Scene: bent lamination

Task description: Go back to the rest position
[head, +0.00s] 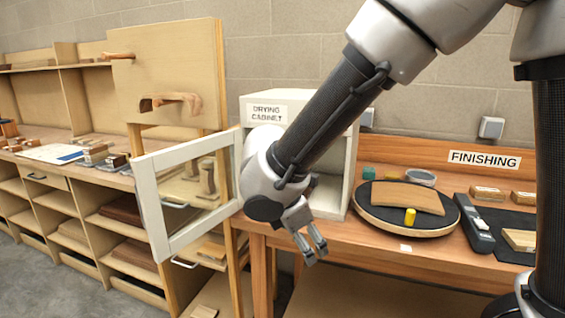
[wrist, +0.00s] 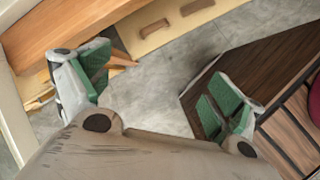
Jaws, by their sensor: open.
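My gripper (head: 311,245) is open and empty in the head view. It hangs pointing down in front of the drying cabinet (head: 267,113), at the left end of the finishing bench. In the wrist view, its two green-padded fingers (wrist: 158,92) stand wide apart with only grey floor between them. The cabinet's white-framed glass door (head: 150,203) stands swung open to the left, close beside my wrist. My arm hides part of the cabinet's inside.
On the finishing bench (head: 352,236), a round black turntable (head: 378,219) carries a bent wood panel (head: 402,197) and a yellow cylinder (head: 410,216). A dark tool (head: 475,232) and wood blocks (head: 489,194) lie to the right. Shelving (head: 75,200) fills the left. Floor shows at lower left.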

